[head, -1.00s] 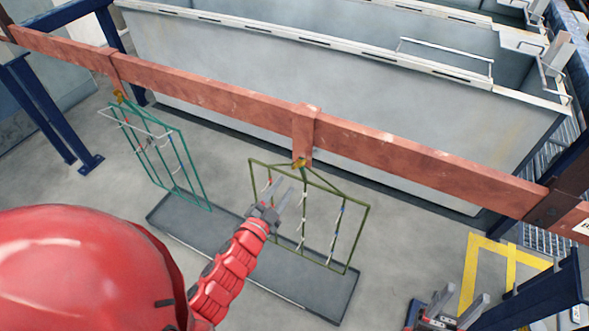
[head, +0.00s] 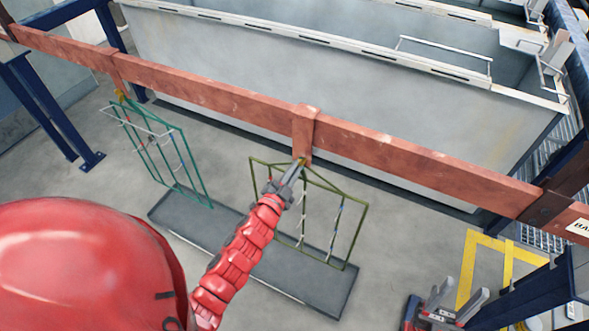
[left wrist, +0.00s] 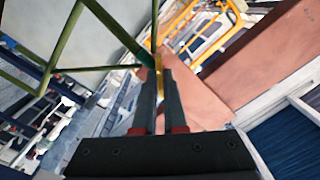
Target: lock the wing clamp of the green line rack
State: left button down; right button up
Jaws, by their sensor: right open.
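The olive-green rack (head: 357,238) hangs from the copper bar, with its small yellow wing clamp (head: 303,161) at the top under the bar's bracket. My left gripper (head: 297,169) is at this clamp, fingers pointing up at it. In the left wrist view the left fingers (left wrist: 160,82) are close together, with a thin yellow piece of the wing clamp (left wrist: 159,84) between them; the tips partly hide it. The olive frame (left wrist: 117,30) passes just beside the fingertips. My right gripper (head: 455,303) is open and empty at the lower right, away from the racks.
A teal rack (head: 180,150) hangs further left under its own yellow clamp (head: 121,96). The copper bar (head: 210,86) crosses above both racks. A dark drip tray (head: 185,222) lies on the floor below. A large grey tank (head: 330,80) stands behind.

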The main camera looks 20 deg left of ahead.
pick_arm(q)
jog(key=shift+n, duration=0.3)
jog(key=shift+f+n, duration=0.1)
jog(key=shift+n, duration=3.8)
jog(key=c, duration=1)
grip_release()
